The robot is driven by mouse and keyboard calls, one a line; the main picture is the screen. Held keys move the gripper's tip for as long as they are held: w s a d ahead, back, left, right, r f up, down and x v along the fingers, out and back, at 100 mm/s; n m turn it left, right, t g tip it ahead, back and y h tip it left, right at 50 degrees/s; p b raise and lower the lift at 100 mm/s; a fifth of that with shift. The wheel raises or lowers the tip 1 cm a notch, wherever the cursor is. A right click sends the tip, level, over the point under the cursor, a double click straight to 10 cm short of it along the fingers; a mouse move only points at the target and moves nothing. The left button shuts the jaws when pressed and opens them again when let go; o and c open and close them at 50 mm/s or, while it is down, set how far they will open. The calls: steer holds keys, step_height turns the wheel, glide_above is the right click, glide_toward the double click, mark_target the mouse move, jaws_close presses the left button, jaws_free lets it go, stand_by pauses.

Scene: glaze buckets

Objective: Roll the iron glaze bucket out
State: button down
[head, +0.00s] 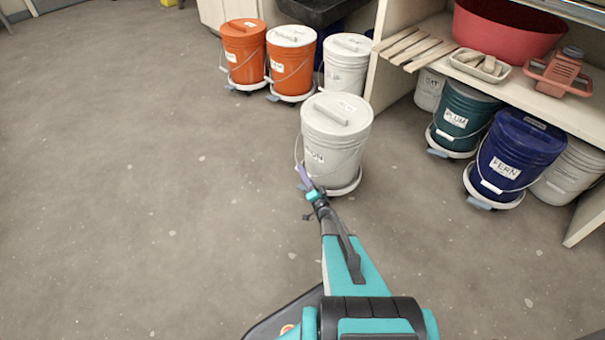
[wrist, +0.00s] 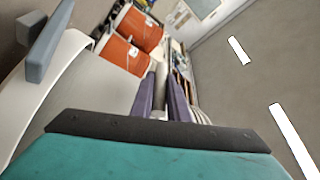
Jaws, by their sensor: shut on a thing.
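The iron glaze bucket (head: 335,138) is off-white with a lid, its label partly hidden and reading "ON". It stands upright on a white wheeled dolly (head: 345,190), out on the open floor in front of the shelf. My gripper (head: 305,178) is low at the bucket's near left side, where its wire handle (head: 296,150) hangs. The purple fingers (wrist: 164,100) are shut, it appears on that handle; the exact grip is too small to see. In the wrist view, the dolly's white rim (wrist: 62,75) curves at the left with a grey-blue tab (wrist: 45,40).
Two orange buckets (head: 243,50) and a white one (head: 347,62) stand behind. Under the shelf at right are the teal plum bucket (head: 462,115), the blue fern bucket (head: 515,150) and pale ones. A shelf post (head: 385,70) stands behind the iron bucket. The floor at left is clear.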

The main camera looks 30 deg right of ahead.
steer(key=shift+d, duration=0.1)
steer(key=c, duration=1.7)
jaws_free()
